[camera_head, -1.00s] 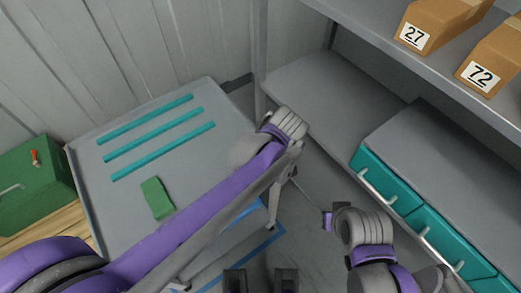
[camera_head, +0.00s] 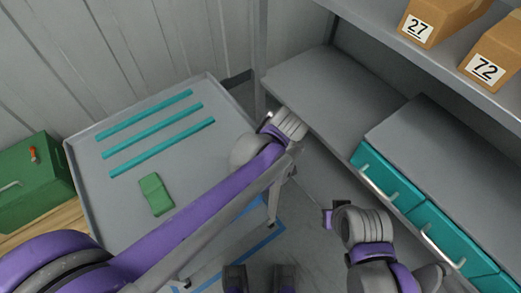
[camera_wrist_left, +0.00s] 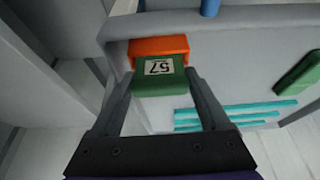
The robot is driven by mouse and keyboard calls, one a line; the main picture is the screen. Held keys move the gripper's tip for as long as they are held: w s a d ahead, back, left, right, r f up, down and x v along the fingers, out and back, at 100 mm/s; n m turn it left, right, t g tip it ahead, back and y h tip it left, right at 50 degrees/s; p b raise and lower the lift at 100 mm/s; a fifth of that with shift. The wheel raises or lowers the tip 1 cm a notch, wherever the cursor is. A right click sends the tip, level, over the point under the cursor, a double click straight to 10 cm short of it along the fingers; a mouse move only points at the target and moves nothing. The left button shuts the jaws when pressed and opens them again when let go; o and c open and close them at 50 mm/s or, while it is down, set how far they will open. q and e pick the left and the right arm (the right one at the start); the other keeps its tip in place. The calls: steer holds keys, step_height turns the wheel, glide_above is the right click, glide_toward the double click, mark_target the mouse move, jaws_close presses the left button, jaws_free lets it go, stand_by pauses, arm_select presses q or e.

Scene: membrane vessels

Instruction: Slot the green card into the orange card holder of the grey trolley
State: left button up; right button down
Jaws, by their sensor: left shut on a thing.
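The green card (camera_wrist_left: 160,80), with an upside-down white label reading 57, is between the fingers of my left gripper (camera_wrist_left: 160,88) in the left wrist view. My left gripper is shut on it. The orange card holder (camera_wrist_left: 158,46) is on the end of the grey trolley (camera_wrist_left: 235,65), directly beyond the card. The card overlaps the holder's near edge in the picture; I cannot tell how far it is inside. In the head view the trolley (camera_head: 85,165) stands at left, my left arm reaching across it; the left gripper, card and holder are hidden there.
A green block-like item (camera_head: 156,194) lies on the trolley top near several teal strips (camera_head: 160,145). A green case (camera_head: 35,180) stands at left. A grey shelf (camera_head: 320,95) with teal drawers (camera_head: 385,180) and numbered boxes (camera_head: 430,22) stands at right.

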arm_select(q)
steer(key=o, duration=1.2)
steer(key=shift+f, duration=0.1)
steer(key=p+v, duration=0.1)
steer(key=v, duration=0.9)
steer(key=shift+s+r, duration=0.1)
steer(key=shift+r, duration=0.3)
steer(key=s+a+f+m+h+p, duration=0.1)
steer(key=s+a+m+p, duration=0.1)
steer(key=s+a, duration=0.2)
steer(key=s+a+f+m+t+h+p, duration=0.1)
steer(key=s+a, duration=0.3)
steer(key=a, duration=0.5)
steer(key=s+a+f+m+p, duration=0.1)
steer(key=s+a+m+p, duration=0.2)
steer(key=a, duration=0.4)
steer(key=shift+s+a+m+t+h+p, duration=0.1)
steer(key=shift+s+m+t+h+p, duration=0.25)
steer(key=shift+s+m, duration=0.25)
